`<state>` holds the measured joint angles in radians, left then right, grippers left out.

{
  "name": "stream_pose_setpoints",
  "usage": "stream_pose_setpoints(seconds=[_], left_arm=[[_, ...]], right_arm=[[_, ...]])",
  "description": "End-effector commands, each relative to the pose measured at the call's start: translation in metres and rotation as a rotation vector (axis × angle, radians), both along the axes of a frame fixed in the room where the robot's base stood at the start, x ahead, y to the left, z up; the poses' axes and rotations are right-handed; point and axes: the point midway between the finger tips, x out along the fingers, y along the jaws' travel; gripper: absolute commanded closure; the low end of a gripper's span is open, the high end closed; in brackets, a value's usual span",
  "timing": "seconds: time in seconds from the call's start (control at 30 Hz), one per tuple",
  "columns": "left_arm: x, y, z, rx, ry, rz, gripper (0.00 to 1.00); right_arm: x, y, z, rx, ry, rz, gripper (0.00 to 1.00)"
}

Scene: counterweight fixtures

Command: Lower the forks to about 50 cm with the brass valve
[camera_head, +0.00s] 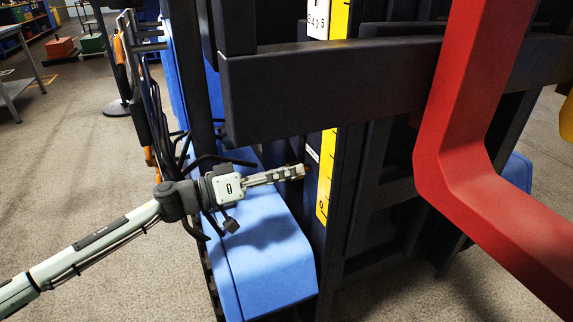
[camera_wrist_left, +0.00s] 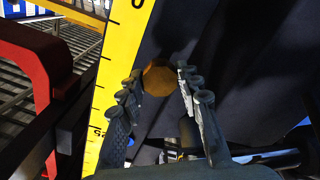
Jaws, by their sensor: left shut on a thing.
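My left gripper (camera_head: 301,172) reaches in from the left to the dark mast beside the yellow scale. In the left wrist view, its fingers (camera_wrist_left: 160,88) are on either side of the round brass valve (camera_wrist_left: 159,77), shut on it. In the head view, the valve is mostly hidden by the fingertips. A red fork (camera_head: 446,130) comes down in front of the mast and bends toward the lower right. Red metal (camera_wrist_left: 42,75) also shows in the left wrist view. The yellow scale (camera_head: 327,180) carries dark marks and a 0 near its lower end. My right gripper is not seen.
A dark crossbar (camera_head: 330,90) spans the mast just above my left gripper. A blue cover (camera_head: 262,255) lies below my left wrist, with black hoses (camera_head: 165,120) behind it. Open floor (camera_head: 90,170) is at the left. A table (camera_head: 15,75) stands at the far left.

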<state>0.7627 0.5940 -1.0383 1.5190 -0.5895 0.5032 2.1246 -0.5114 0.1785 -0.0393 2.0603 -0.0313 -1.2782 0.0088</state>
Motion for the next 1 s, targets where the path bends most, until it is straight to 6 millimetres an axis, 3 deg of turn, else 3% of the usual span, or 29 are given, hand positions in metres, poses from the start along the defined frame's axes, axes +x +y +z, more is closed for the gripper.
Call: stream_pose_setpoints(seconds=[0.03,0.17,0.33,0.7,0.9,1.0], left_arm=[[0.0,0.0,0.006,-0.008,0.028,0.002,0.89],[0.0,0.0,0.005,-0.034,0.113,0.0,0.89],[0.0,0.0,0.0,-0.139,0.432,-0.001,0.89],[0.0,0.0,0.0,-0.168,0.518,-0.001,0.89],[0.0,0.0,0.0,-0.262,0.811,0.001,0.89],[0.0,0.0,0.0,-0.284,0.876,0.001,0.89]], right_arm=[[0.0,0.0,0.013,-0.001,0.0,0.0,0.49],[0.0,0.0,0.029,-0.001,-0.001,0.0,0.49],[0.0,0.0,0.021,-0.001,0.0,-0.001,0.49],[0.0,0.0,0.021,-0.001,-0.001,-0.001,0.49],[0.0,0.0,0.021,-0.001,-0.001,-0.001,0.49],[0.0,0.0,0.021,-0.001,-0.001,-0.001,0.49]])
